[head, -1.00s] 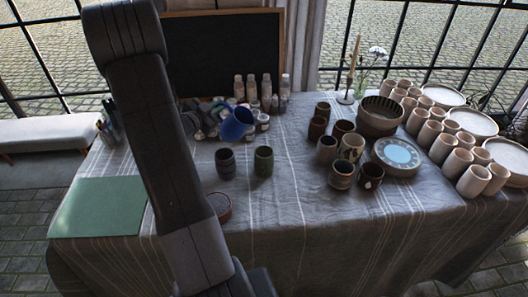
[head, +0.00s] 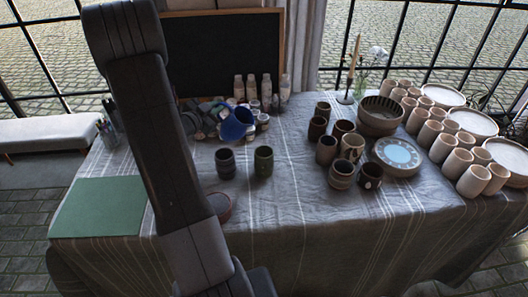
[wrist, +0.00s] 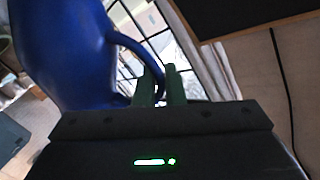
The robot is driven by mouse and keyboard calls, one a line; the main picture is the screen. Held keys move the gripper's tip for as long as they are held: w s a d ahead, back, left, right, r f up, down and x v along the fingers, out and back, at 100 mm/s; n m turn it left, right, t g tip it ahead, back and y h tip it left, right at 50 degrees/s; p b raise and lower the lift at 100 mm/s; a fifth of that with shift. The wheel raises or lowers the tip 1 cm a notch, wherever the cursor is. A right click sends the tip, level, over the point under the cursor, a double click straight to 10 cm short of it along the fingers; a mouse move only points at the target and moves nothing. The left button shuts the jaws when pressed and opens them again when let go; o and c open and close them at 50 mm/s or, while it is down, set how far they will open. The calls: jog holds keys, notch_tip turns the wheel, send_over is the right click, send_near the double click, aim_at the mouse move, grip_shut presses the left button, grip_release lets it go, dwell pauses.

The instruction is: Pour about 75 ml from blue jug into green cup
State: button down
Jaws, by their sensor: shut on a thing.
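The blue jug (head: 236,126) is held in the air, tilted, above the table and behind the two front cups. In the wrist view the jug (wrist: 65,50) fills the upper left. My gripper (wrist: 160,82) is shut on its handle (wrist: 140,45). The green cup (head: 263,162) stands upright on the table, in front of and slightly right of the jug in the head view. The inside of the green cup is too dark to read. No stream of liquid shows.
A dark cup (head: 225,163) stands just left of the green cup. Paint bottles (head: 252,88) and small jars stand behind the jug. Several brown cups (head: 342,174) and a plate (head: 397,157) are to the right. A green mat (head: 98,208) lies at the left.

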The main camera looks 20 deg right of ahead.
jog(key=w+a+n+p, duration=0.1)
jog(key=n, duration=0.1)
jog(key=w+a+n+p, duration=0.1)
jog(key=n+p, duration=0.1)
jog(key=w+a+n+h+p, duration=0.1)
jog(key=n+p, duration=0.1)
jog(key=shift+w+a+f, duration=0.35)
jog(key=shift+w, duration=0.05)
dwell(0.3)
dwell(0.5)
